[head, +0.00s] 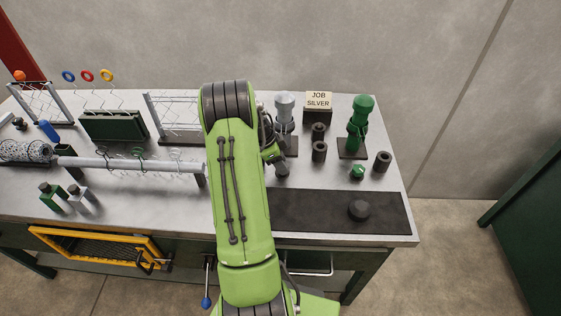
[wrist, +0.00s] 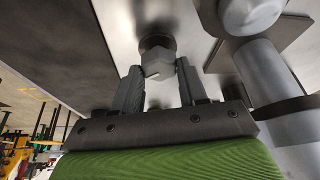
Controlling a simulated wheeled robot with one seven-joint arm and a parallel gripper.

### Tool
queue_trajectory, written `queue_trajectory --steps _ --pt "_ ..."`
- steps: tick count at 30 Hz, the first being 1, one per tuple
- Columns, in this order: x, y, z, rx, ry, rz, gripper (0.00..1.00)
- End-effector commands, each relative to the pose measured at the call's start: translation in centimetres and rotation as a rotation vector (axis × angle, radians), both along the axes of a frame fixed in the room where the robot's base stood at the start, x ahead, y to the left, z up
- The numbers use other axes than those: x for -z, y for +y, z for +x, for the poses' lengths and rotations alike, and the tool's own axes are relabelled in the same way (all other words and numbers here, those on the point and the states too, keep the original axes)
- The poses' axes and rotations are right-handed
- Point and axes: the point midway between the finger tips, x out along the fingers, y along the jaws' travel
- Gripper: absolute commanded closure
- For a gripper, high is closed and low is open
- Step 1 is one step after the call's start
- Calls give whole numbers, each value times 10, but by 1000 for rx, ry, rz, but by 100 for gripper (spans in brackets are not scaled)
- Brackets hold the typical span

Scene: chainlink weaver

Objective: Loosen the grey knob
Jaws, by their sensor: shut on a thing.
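The grey knob (wrist: 157,66) is a small faceted grey piece on a dark round base, in the upper middle of the wrist view. My gripper (wrist: 159,72) has one finger on each side of it and is shut on it. The silver post (wrist: 268,75) stands just to the right of my gripper in the wrist view. My arm covers part of the area, and I cannot clearly make out the knob in the grip there.
A green post (head: 359,125) with a small green knob (head: 357,171) stands to the right. Dark cylinders (head: 319,151) stand between the posts, in front of a "JOB SILVER" sign (head: 318,100). A dark mat (head: 320,212) lies at the front right. A rod (head: 130,163) lies left of my arm.

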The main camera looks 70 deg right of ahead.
Motion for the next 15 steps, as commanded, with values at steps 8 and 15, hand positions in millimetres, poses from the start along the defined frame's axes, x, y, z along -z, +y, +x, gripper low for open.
queue_trajectory --steps 8,15 --pt "0 0 0 -30 -1 -2 88" --pt "1 0 0 -155 0 -4 88"
